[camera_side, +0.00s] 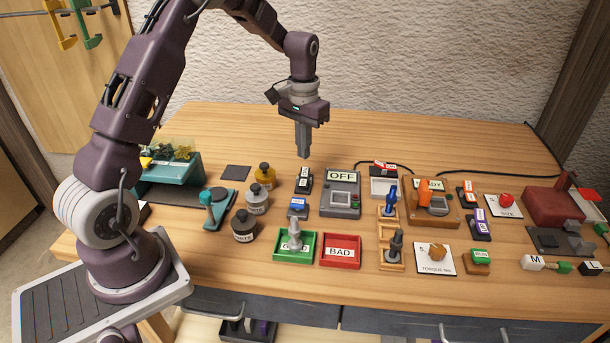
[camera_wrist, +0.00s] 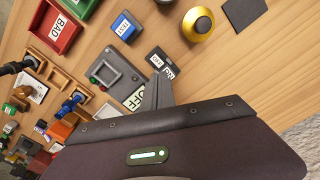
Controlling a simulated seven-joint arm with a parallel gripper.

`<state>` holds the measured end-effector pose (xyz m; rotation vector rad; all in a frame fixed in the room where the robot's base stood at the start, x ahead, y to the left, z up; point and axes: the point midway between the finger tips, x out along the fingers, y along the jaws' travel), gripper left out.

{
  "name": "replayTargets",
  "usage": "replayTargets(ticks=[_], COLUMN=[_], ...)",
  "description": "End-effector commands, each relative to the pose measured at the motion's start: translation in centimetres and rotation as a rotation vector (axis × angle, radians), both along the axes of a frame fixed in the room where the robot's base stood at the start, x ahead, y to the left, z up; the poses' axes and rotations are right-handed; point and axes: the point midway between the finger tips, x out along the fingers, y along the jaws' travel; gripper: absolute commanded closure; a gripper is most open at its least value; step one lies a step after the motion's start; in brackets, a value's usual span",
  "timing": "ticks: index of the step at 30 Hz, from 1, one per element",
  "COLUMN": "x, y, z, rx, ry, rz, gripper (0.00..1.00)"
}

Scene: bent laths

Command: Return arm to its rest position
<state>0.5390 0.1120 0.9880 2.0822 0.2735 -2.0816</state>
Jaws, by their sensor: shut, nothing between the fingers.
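My gripper (camera_side: 303,152) is in the air above the rear middle of the wooden table, fingers pointing down. Its fingers are together and hold nothing. In the wrist view my gripper (camera_wrist: 158,82) shows as a closed grey wedge in front of the table. Below and in front of it stand a small black-and-white labelled block (camera_side: 304,180) and a grey box with an OFF sign (camera_side: 340,193). My gripper appears apart from both.
A green tray (camera_side: 278,257) and a red BAD tray (camera_side: 340,266) lie at the front. Several round pots, including a yellow-topped one (camera_side: 264,178), stand left. Switches, tools and a dark red machine (camera_side: 553,203) fill the right. The table's rear (camera_side: 220,130) is clear.

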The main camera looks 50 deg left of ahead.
Motion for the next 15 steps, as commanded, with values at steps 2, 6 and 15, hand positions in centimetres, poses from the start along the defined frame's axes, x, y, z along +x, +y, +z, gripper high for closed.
replayTargets(ticks=[2,6,15], x=[0.0,-1.1,-16.4], y=[0.0,-1.9,-12.4], z=[0.0,4.0,17.9], rx=[0.000,0.015,0.067], ry=[0.000,-0.046,-0.310], rz=[0.000,-0.025,-0.169], gripper=[1.00,1.00,1.00])
